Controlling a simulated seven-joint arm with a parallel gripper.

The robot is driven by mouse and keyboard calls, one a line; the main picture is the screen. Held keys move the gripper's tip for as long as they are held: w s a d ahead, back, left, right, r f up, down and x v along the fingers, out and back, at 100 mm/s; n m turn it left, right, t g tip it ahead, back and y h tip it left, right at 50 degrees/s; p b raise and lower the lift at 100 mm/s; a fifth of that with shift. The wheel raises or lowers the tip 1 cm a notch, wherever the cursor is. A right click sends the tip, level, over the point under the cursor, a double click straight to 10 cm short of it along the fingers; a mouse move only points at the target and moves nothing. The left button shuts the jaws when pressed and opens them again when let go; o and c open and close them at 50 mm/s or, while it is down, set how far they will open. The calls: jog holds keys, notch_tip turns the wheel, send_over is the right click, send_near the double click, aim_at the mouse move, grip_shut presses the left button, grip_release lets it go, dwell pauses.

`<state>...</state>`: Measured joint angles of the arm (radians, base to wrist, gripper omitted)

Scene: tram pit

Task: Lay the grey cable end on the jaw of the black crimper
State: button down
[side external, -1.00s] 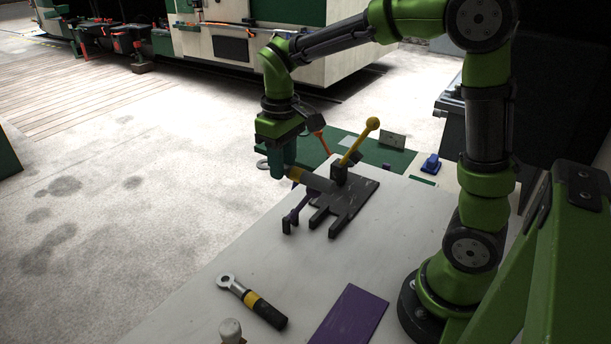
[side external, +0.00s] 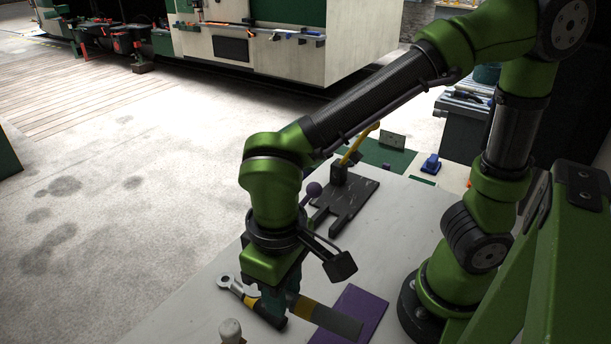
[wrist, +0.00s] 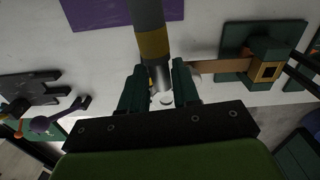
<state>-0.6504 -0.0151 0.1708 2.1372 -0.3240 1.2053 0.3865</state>
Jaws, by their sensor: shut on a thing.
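The grey cable end, with a yellow band and metal tip, is between the fingers of my gripper (side external: 272,296). Its grey body (side external: 338,322) points right in the side view; in the wrist view its body (wrist: 147,12) extends up between the fingers (wrist: 158,88). My gripper is shut on it, low over the front of the table. A forked dark plate (wrist: 30,88) also shows at left in the wrist view.
A black cable end with a metal ring (side external: 225,283) lies under my gripper, partly hidden. A purple ball lever (side external: 313,189) is beside the crimper. The mid-table is mostly clear.

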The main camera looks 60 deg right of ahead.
jog(key=shift+f+m, duration=0.3)
jog(key=shift+m, duration=0.3)
send_near(287, 339)
jog(key=f, duration=0.1)
jog(key=s+a+f, duration=0.1)
jog(key=f, duration=0.1)
jog(key=a+f, duration=0.1)
jog(key=f, duration=0.1)
jog(key=shift+s+f, duration=0.15)
jog(key=shift+s, duration=0.15)
jog(key=a, duration=0.3)
jog(key=shift+a, duration=0.35)
jog(key=a, duration=0.4)
jog(key=shift+a, duration=0.1)
jog(key=shift+a+f, duration=0.1)
jog(key=shift+f, duration=0.45)
jog(key=shift+f, duration=0.15)
jog(key=c, duration=0.8)
grip_release()
